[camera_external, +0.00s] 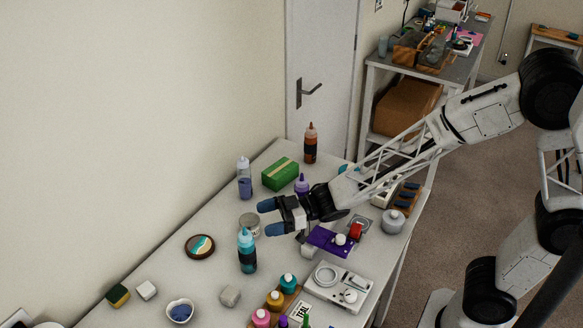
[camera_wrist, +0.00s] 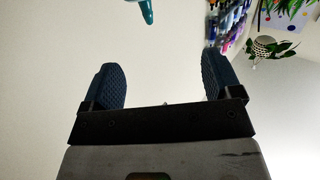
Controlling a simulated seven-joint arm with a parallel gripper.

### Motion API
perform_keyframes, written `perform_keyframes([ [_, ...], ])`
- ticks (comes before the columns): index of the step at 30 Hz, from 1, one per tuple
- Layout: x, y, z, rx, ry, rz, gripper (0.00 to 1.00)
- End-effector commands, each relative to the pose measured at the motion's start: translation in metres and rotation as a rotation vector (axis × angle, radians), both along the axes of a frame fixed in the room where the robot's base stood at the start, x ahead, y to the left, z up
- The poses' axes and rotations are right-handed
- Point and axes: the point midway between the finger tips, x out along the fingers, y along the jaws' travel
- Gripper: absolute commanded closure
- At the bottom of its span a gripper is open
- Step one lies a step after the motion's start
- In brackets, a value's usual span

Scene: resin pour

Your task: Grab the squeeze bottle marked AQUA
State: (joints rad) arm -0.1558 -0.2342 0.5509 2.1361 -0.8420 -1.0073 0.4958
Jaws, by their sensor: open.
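A squeeze bottle with a teal cap and teal contents (camera_external: 247,252) stands upright on the table, near the middle; its marking is too small to read, but the colour fits AQUA. My gripper (camera_external: 269,217) is above the table just behind and to the right of this bottle, apart from it, with fingers pointing left. In the wrist view my gripper (camera_wrist: 152,75) is open and empty, its two dark blue fingers wide apart. A teal tip (camera_wrist: 147,10) shows at the top edge there, beyond the fingers; the rest of that thing is out of frame.
A grey-lidded jar (camera_external: 249,224) stands close behind the teal bottle. Other squeeze bottles are blue (camera_external: 244,180), purple (camera_external: 302,185) and orange-brown (camera_external: 310,145). A green box (camera_external: 280,174) lies behind my gripper. A round coaster (camera_external: 200,246) is to the left, with clear table around it.

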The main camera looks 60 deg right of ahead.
Motion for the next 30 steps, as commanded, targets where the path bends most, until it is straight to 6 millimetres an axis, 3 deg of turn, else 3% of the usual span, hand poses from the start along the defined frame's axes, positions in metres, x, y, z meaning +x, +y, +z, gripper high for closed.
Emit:
perform_keyframes([
  [13, 0.018, 0.01, 0.0, -0.156, 0.118, 0.177, 0.16],
  [30, 0.03, 0.005, -0.002, -0.276, 0.189, 0.246, 0.16],
])
